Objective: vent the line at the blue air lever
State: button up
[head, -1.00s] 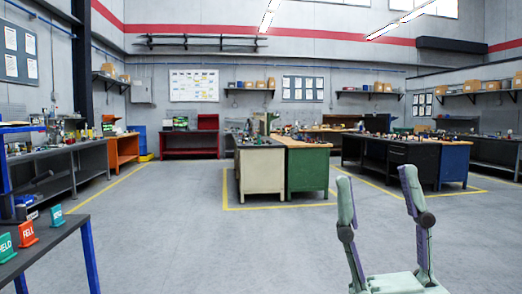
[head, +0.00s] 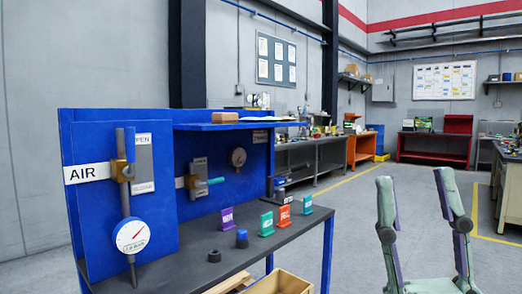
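A white AIR label (head: 84,172) is on the blue panel at the left. Beside it, a brass valve (head: 122,170) sits on a vertical grey pipe (head: 127,205). A white plate, partly reading "PEN", is behind the pipe. Farther right, a second valve has a teal lever (head: 209,181) pointing right. My gripper (head: 414,180) is open and empty at the lower right, well apart from the panel.
The dark bench top (head: 225,245) holds purple, green, orange and teal tags, a blue-topped cylinder (head: 242,238) and a black ring (head: 214,256). An open wooden box (head: 282,282) is at the bottom edge. Grey floor between bench and gripper looks clear.

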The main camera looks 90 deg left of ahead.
aim_at(128, 171)
jog(key=u, duration=3.3)
jog(key=k+l+u, duration=0.35)
jog(key=u, duration=0.15)
jog(key=i+j, duration=0.3)
jog(key=i, duration=0.1)
